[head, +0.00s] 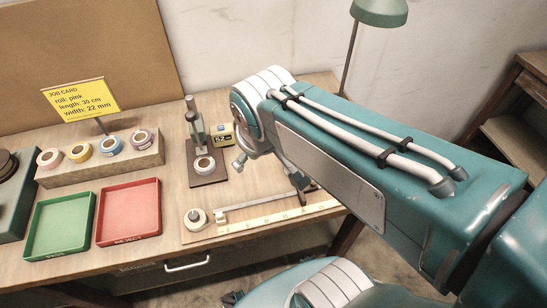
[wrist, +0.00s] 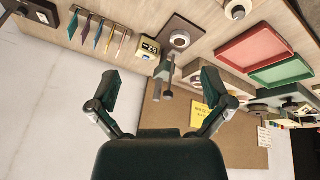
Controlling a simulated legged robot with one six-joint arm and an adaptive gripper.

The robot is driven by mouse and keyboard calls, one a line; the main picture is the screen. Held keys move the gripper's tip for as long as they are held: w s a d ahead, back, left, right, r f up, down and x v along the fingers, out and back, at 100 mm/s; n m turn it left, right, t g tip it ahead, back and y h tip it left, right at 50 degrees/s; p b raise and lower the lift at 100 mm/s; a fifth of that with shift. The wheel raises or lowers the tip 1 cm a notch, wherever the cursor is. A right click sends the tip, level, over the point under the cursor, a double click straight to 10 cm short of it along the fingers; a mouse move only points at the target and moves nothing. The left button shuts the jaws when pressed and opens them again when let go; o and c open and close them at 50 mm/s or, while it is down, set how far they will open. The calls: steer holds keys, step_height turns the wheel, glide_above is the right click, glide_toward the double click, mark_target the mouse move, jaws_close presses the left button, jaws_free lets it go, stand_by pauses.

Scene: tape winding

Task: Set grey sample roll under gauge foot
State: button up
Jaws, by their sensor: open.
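A pale grey roll (head: 204,165) with a dark centre sits on the dark base (head: 220,178) of the gauge (head: 193,115), at the foot of its upright column. The roll also shows in the wrist view (wrist: 180,40), with the gauge (wrist: 165,68) just below it in the picture. I cannot tell whether the gauge foot touches the roll. My gripper (wrist: 156,97) is open, with its two fingers wide apart and nothing between them. It is apart from the roll and gauge. In the head view my arm hides most of it.
A yellow gauge display (head: 221,134) stands right of the column. A cream roll (head: 196,218) sits on the winding board with a ruler (head: 265,222). Green (head: 60,226) and red (head: 129,212) trays and a rack of coloured rolls (head: 100,160) stand left. A lamp (head: 378,12) stands behind.

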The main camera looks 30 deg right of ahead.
steer(key=s+m, duration=0.1)
steer(key=s+d+r+m, duration=0.1)
steer(key=s, duration=0.1)
steer(key=s+m+t, duration=0.1)
steer(key=m, duration=0.1)
steer(key=shift+s+d+r, duration=0.2)
steer(key=shift+s+d, duration=0.1)
steer(key=shift+s, duration=0.1)
stand_by(0.7)
